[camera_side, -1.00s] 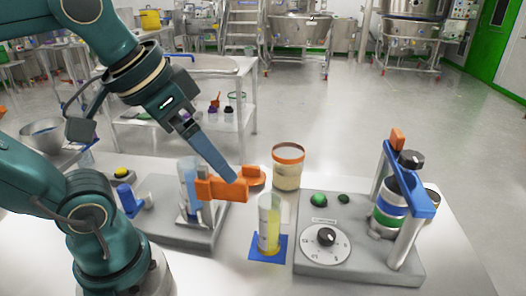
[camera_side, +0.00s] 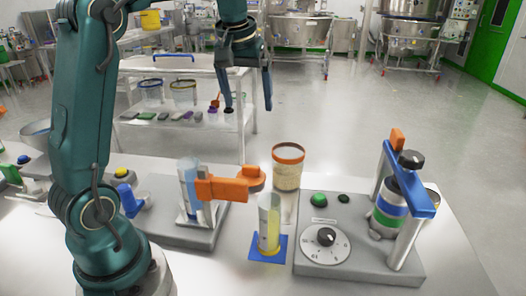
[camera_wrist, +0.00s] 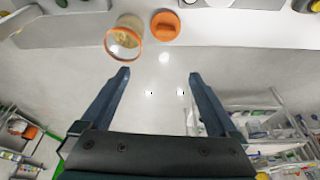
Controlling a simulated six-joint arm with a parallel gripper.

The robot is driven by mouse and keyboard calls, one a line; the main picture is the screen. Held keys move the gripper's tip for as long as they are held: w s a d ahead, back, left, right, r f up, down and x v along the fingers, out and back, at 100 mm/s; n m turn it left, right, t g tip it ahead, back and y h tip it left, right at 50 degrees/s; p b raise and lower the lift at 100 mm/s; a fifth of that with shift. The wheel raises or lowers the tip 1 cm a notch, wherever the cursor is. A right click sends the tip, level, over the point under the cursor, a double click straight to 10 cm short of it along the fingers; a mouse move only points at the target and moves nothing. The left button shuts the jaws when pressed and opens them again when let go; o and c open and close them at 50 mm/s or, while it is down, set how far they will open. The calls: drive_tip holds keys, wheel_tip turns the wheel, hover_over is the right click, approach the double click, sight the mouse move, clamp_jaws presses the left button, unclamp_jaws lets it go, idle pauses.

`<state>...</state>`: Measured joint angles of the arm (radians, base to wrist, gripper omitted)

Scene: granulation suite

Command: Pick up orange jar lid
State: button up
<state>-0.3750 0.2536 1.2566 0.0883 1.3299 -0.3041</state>
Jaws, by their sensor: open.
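The orange jar lid (camera_wrist: 165,27) is a round orange disc with a small raised part, lying on the bench edge beside the jar in the wrist view. In the side view the lid (camera_side: 257,173) shows as orange behind the orange clamp arm, which partly hides it. The jar (camera_side: 287,172) is clear with an orange rim and pale contents; it also shows in the wrist view (camera_wrist: 124,40). My gripper (camera_side: 248,108) is open and empty, pointing down, high above and behind the lid in the side view. In the wrist view the fingertips (camera_wrist: 160,74) are apart from the lid.
The orange clamp arm (camera_side: 228,190) reaches from a stand holding a clear cylinder (camera_side: 188,190). A cylinder of yellow liquid (camera_side: 269,222) stands on a blue pad in front. A grey instrument (camera_side: 355,262) with a dial and blue-topped frame is at right. A steel table (camera_side: 190,68) stands behind.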

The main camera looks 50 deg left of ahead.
drive_tip(key=a, duration=0.2)
hover_over(251, 166)
drive_tip(key=s+d, duration=0.1)
drive_tip(key=s, duration=0.1)
drive_tip(key=shift+n, duration=0.4)
drive_tip(key=f, duration=1.4)
drive_tip(key=shift+w+d, duration=0.15)
drive_tip(key=shift+w, duration=0.1)
drive_tip(key=shift+x, duration=2.7)
drive_tip(key=c, duration=1.4)
